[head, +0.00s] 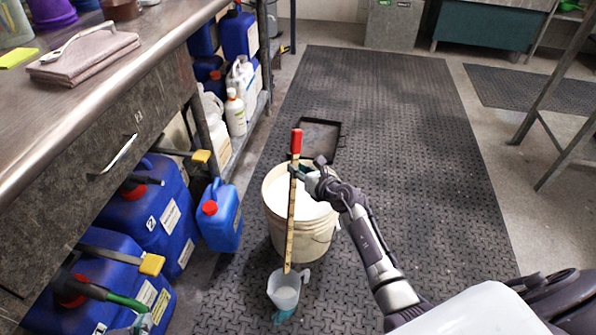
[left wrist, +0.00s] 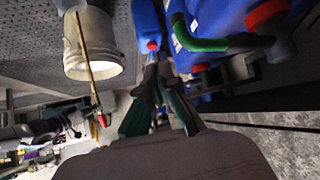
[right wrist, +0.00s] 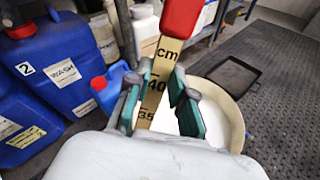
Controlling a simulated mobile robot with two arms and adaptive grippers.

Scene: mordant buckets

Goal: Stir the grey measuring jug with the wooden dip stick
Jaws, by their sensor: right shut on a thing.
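The wooden dip stick (head: 291,222) has a red handle (head: 297,142) at its top and runs down steeply, slightly tilted. My right gripper (head: 308,170) is shut on its upper part, just below the handle; the right wrist view shows the marked stick (right wrist: 152,97) between the pads. The grey measuring jug (head: 284,292) stands on the floor in front of the bucket. The stick's lower end meets the jug's mouth in the head view; I cannot tell how deep it reaches. My left gripper (left wrist: 158,72) has its fingertips close together, with nothing seen between them.
A white bucket (head: 318,245) with pale liquid stands right behind the jug, under the stick. Blue canisters (head: 223,228) crowd the left under the metal bench (head: 95,95). A flat dark tray (head: 322,136) lies behind the bucket. The black mat (head: 430,175) is clear on the right.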

